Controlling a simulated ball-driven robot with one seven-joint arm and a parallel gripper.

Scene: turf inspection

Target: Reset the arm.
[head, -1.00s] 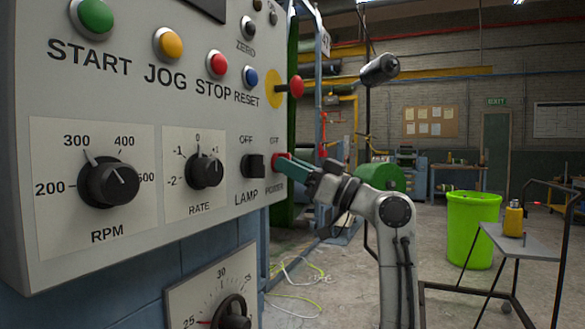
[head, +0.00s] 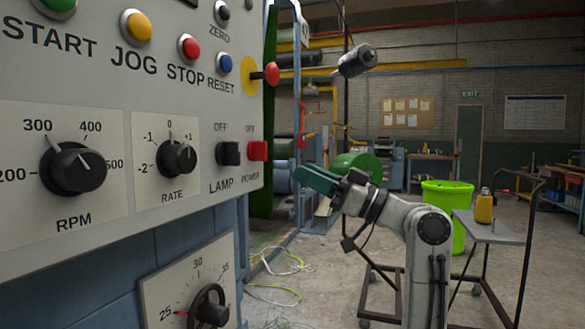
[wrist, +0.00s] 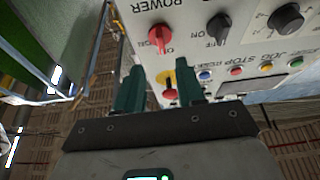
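My gripper (head: 300,181) has teal fingers and is on my grey arm, right of the control panel (head: 100,95) and clear of it. In the wrist view my gripper (wrist: 160,66) has its two fingers apart with nothing held between them. The red POWER switch (head: 257,151) is up and left of the fingers in the head view. It also shows beyond the fingertips in the wrist view (wrist: 160,40). The black LAMP switch (head: 228,153) is beside it. Which way the POWER switch is set is too small to tell.
A red mushroom button (head: 272,74) sticks out from the panel's right edge above my gripper. A grey cart (head: 490,232) carries a yellow bottle (head: 484,208) on the right, near a green bin (head: 447,196). Cables (head: 285,262) lie on the floor.

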